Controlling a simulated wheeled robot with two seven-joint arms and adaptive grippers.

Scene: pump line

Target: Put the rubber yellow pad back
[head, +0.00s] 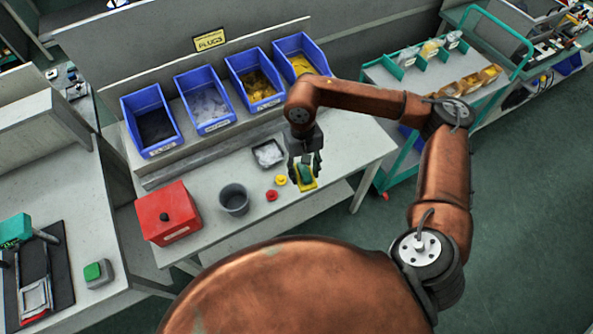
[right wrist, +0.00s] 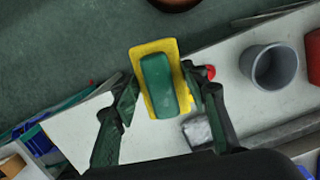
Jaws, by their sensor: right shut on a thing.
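The yellow pad (head: 306,184) has a green rounded block on its face. It is near the front edge of the workbench in the head view, below my right gripper (head: 304,165). In the right wrist view the yellow pad (right wrist: 169,48) lies between the two fingers of my right gripper (right wrist: 161,92), which is shut on it. It appears held above the bench, with its far end seen against the floor. My left gripper is not in view.
Several blue bins (head: 152,146) stand along the back of the workbench (head: 215,172). A small dark tray (head: 268,154), a grey cup (head: 234,200), a red box (head: 168,213), a red plug (head: 271,195) and a yellow plug (head: 281,180) are nearby. A green-framed cart (head: 378,150) stands at right.

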